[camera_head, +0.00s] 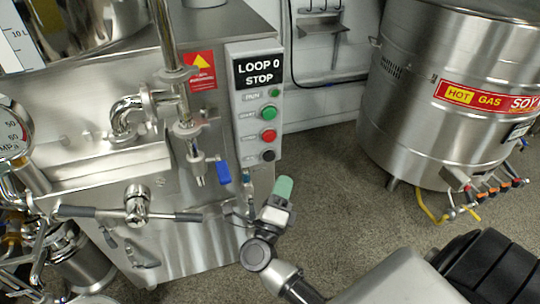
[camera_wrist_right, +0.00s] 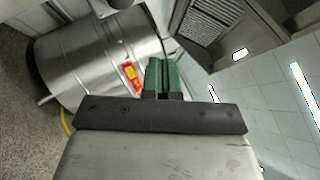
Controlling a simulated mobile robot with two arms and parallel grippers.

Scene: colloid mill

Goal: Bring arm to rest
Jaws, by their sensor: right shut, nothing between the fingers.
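My right gripper (camera_head: 284,187) shows its green fingertips in the head view, just below the control panel (camera_head: 256,100) of the steel mill. Its arm comes up from the lower right. In the right wrist view the green fingers (camera_wrist_right: 162,76) are together with nothing between them. The gripper appears apart from the machine, but the exact distance cannot be told. My left gripper is not in view.
The mill's lever with grey handles (camera_head: 135,212) and the blue-handled valve (camera_head: 223,172) are left of my right gripper. A steel tank (camera_head: 440,100) stands at the right, also in the wrist view (camera_wrist_right: 95,60). Grey floor (camera_head: 340,190) lies between them.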

